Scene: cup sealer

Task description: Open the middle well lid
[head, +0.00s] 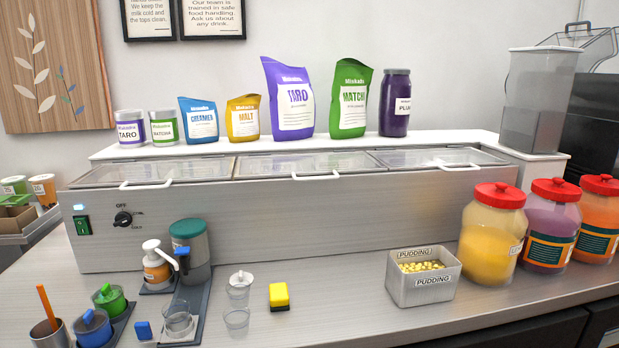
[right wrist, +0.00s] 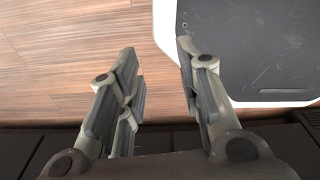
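The steel cold-well unit (head: 270,220) stands along the back of the counter with three clear lids in a row on top. The middle well lid (head: 300,164) lies flat and closed, with a white handle (head: 315,175) along its front edge. The left lid (head: 155,173) and right lid (head: 437,157) are also closed, each with a white front handle. My right gripper (right wrist: 160,75) is open and empty in the right wrist view, over wood-look floor and away from the lids. My left gripper is in neither view.
Bags, tubs and a jar stand on the white shelf behind the lids, including a taro bag (head: 290,97). A pudding bin (head: 423,278) and red-capped jars (head: 492,232) stand front right. Bottles and cups (head: 178,316) crowd the front left. A yellow block (head: 279,296) sits before the unit.

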